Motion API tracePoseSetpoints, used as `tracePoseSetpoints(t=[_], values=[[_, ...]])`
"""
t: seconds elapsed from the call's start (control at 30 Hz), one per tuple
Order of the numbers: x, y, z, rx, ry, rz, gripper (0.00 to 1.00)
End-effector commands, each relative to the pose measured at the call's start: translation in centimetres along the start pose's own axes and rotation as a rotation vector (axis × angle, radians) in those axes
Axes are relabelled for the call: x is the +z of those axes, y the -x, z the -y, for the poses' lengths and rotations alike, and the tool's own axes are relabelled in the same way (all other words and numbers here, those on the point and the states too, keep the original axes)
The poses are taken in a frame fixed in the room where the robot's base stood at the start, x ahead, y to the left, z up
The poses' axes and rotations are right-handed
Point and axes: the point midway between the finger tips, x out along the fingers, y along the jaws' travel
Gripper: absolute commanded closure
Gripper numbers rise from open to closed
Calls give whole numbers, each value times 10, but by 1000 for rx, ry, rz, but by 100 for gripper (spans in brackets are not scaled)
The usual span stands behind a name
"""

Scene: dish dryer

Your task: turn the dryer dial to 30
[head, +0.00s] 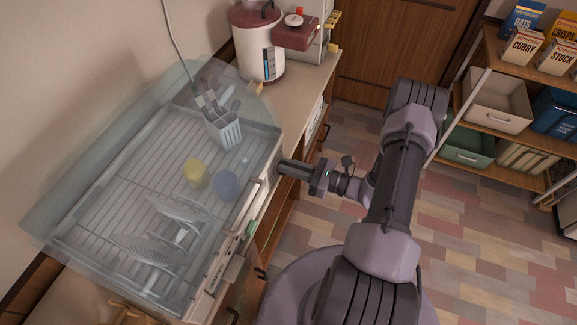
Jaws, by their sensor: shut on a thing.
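The dish dryer (232,262) stands on the counter at left, its clear lid closed over a wire rack. Its front panel faces right toward my arm. My gripper (284,167) reaches from the right to the far end of this panel and is shut on the dial there. The dial is hidden behind the fingers, and its number marks cannot be read from here.
Inside the dryer are a yellow cup (195,173), a blue cup (226,185), plates (165,240) and a utensil basket (224,132). A rice cooker (258,42) stands behind. Shelves (512,120) with boxes are at right. The floor (480,250) between is clear.

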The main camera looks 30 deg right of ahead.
Motion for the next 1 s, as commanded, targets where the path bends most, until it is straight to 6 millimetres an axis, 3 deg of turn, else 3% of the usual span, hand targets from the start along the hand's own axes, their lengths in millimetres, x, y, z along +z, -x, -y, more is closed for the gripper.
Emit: tracePoseSetpoints(t=[1.0], values=[[-9, 0, 15, 0, -936, -1, 100]])
